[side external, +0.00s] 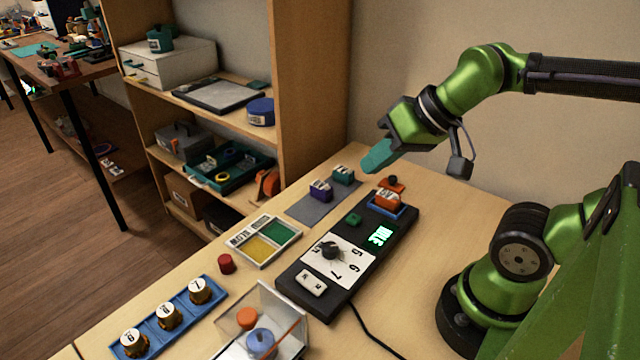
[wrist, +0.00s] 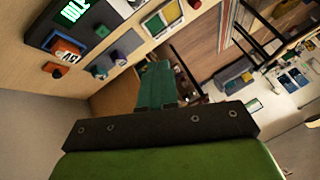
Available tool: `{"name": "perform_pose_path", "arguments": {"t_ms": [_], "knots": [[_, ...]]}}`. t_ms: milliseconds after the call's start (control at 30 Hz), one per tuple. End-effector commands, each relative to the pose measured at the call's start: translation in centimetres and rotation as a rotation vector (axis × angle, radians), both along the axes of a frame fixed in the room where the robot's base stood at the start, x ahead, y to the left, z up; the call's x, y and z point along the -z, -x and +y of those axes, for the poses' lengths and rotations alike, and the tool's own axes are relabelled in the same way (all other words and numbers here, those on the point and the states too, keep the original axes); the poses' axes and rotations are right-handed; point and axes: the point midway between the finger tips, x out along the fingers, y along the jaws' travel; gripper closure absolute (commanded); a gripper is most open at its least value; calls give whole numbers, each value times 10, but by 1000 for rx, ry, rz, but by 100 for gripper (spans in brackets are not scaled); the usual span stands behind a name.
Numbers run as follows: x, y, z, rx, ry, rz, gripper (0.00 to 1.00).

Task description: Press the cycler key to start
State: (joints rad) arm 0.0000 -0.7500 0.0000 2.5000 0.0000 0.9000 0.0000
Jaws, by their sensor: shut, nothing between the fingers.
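The cycler (side external: 312,297) is a black box on the table, with a round dial (side external: 331,250), a lit green display (side external: 381,236) and a white rocker switch (side external: 311,283). A small green key (side external: 353,220) sits on its top face, beside the display. An orange servo (side external: 387,200) sits in a blue-rimmed bay at the cycler's far end. My gripper (side external: 376,160) has teal fingers, shut and empty, raised above the table beyond the cycler's far end and apart from the key. In the wrist view the fingers (wrist: 156,82) are together, and part of the cycler (wrist: 42,27) shows at upper left.
Purple (side external: 320,190) and green (side external: 343,174) servos stand on a grey mat (side external: 305,210). A yellow-green tray (side external: 262,240), a red cylinder (side external: 226,264), a blue rack of knobs (side external: 150,334) and a clear-walled box (side external: 285,305) are nearer. A shelf (side external: 312,90) stands behind.

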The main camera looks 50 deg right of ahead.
Motion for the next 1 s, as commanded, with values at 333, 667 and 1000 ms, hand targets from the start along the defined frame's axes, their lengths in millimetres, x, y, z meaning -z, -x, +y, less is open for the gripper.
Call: {"name": "perform_pose_path", "arguments": {"t_ms": [333,667,1000], "knots": [[0,0,-1,4,0,0,100],[41,-20,-42,255,-120,228,100],[97,-44,-85,1074,-731,698,100]]}}
